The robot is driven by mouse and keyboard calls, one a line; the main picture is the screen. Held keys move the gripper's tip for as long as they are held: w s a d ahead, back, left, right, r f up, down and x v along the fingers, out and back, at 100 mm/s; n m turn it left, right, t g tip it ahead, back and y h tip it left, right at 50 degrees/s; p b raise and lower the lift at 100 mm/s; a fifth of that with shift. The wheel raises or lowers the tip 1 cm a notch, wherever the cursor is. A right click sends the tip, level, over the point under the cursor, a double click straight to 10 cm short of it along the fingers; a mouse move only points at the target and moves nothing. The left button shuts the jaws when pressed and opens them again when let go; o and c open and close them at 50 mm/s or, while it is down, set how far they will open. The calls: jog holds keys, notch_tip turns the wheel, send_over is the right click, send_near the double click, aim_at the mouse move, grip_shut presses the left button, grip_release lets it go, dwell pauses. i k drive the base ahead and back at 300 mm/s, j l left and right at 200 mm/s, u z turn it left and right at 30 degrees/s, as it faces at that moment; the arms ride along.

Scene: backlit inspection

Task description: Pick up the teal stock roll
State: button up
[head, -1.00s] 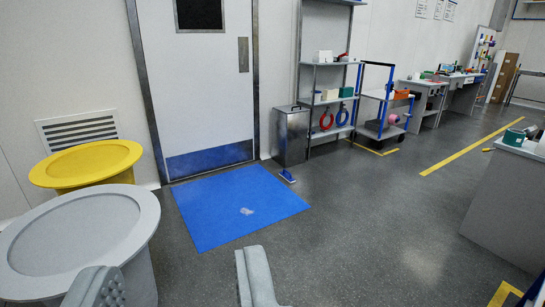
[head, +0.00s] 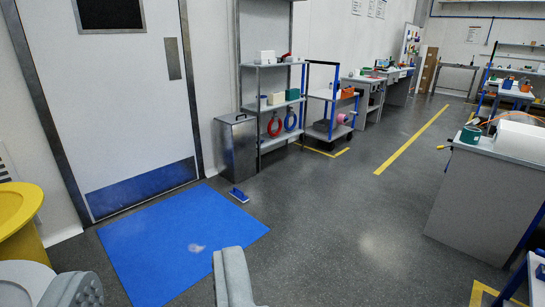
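A teal roll (head: 470,135) stands on the left end of a grey counter at the right of the view. It is small and far off, so its details are hard to make out. My gripper (head: 156,266) is at the bottom left, with its two grey fingers wide apart and nothing between them. It is well away from the roll, over the floor near the blue mat.
The blue mat (head: 180,246) lies before a door. A metal bin (head: 236,148), shelf rack (head: 273,112) and cart (head: 330,133) line the wall. Yellow (head: 14,222) and grey (head: 22,285) round-topped stands are at left. Open floor lies between mat and counter (head: 481,190).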

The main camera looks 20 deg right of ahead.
aim_at(471, 135)
jog(key=i+l+z, duration=0.2)
jog(key=i+z, duration=0.2)
jog(key=i, duration=0.2)
jog(key=i+z, duration=0.45)
jog(key=i, duration=0.15)
jog(key=i+j+z, duration=0.25)
jog(key=i+z, duration=0.15)
jog(key=i, duration=0.2)
jog(key=i+l+z, duration=0.15)
jog(key=i+z, duration=0.25)
jog(key=i, duration=1.35)
jog(key=i+l+z, duration=0.15)
jog(key=i+l, duration=0.25)
jog(key=i+l+z, duration=0.15)
jog(key=i+l, duration=0.2)
jog(key=i, duration=0.2)
